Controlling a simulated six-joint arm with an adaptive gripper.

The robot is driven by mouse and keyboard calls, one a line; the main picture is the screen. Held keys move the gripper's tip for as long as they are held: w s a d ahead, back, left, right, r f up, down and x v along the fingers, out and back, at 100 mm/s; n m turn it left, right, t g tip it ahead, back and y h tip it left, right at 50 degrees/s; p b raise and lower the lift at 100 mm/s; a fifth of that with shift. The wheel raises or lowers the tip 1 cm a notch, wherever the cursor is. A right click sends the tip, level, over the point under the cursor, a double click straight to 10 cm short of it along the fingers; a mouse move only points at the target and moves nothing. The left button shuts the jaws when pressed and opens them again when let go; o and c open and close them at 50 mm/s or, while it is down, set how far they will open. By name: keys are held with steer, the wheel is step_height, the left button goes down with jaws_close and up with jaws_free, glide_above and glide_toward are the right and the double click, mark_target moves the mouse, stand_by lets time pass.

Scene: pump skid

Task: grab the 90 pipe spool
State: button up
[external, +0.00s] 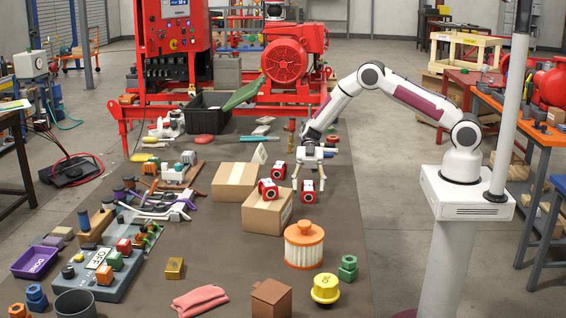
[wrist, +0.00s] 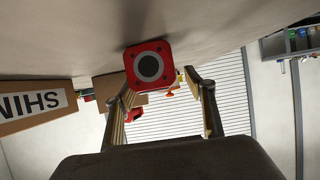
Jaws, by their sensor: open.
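Three red-and-white pipe pieces show in the external view. One (external: 268,189) lies on top of a cardboard box, another (external: 280,170) sits behind it, and a third (external: 308,191) is to the right of the box, under my gripper. They are too small to tell which is the 90 spool. My gripper (external: 309,178) points down with its fingers spread, just above the third piece. In the wrist view a red square flange with a grey ring and dark bore (wrist: 150,66) shows between the open fingers of my gripper (wrist: 160,82), with no clear grip on it.
The cardboard box (external: 263,216) stands close left of my gripper, with another box (external: 235,180) behind. An orange-topped filter (external: 304,246) stands in front. A box with printed lettering shows in the wrist view (wrist: 15,112). Bare mat lies right of the gripper.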

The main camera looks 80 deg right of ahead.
mark_target(309, 195)
steer(key=shift+x, duration=2.25)
steer(key=shift+s, duration=0.1)
steer(key=shift+c, duration=0.3)
steer(key=c, duration=1.4)
steer(key=shift+r, duration=0.1)
steer(key=shift+r, duration=4.9)
